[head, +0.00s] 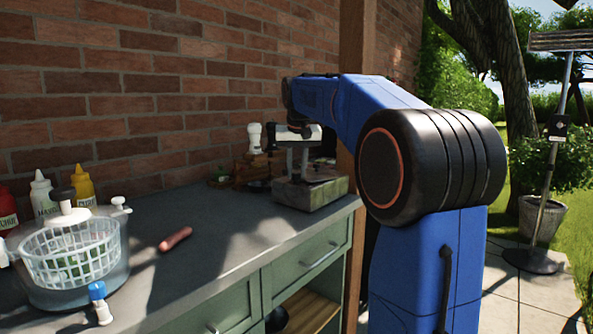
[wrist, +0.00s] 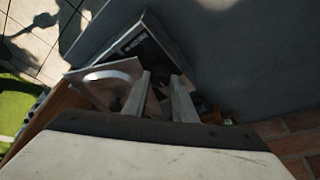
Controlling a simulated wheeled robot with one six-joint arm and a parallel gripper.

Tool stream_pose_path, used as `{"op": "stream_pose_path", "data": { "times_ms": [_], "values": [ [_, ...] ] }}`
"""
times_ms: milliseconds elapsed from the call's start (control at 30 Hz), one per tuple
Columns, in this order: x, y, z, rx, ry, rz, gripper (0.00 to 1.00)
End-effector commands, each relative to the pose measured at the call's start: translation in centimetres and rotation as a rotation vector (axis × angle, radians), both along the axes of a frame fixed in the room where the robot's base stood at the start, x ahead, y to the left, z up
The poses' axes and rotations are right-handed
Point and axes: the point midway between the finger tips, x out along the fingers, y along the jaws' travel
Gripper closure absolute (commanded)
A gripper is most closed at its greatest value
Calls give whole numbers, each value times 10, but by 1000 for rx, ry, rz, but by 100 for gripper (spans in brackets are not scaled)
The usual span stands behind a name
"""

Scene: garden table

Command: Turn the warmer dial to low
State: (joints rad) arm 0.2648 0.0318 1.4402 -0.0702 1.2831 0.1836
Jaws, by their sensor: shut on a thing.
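The warmer (head: 312,194) is a low, weathered metal box at the far right end of the counter. In the wrist view its dark front panel (wrist: 150,38) carries small lettering too blurred to read, beside a pale metal plate with a curved bright mark. My gripper (head: 298,172) points down over the warmer. In the wrist view my gripper (wrist: 158,88) has its two fingers close together, shut on a small dark part that I take for the dial. The fingers mostly hide it, so its setting cannot be read.
The grey counter (head: 215,231) has a sausage (head: 175,239) lying on it. A salad spinner (head: 75,262), a blue-capped shaker (head: 99,302) and several sauce bottles stand at the left. A pepper mill (head: 254,138) stands behind the warmer near the brick wall.

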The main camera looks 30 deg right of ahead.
Motion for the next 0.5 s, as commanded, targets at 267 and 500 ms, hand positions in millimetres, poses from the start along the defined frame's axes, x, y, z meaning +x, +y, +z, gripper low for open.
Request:
{"op": "stream_pose_path", "data": {
  "times_ms": [267,500],
  "values": [
    [0,1,0,0,1,-82,98],
    [1,3,1,-1,1,-264,98]
  ]
}}
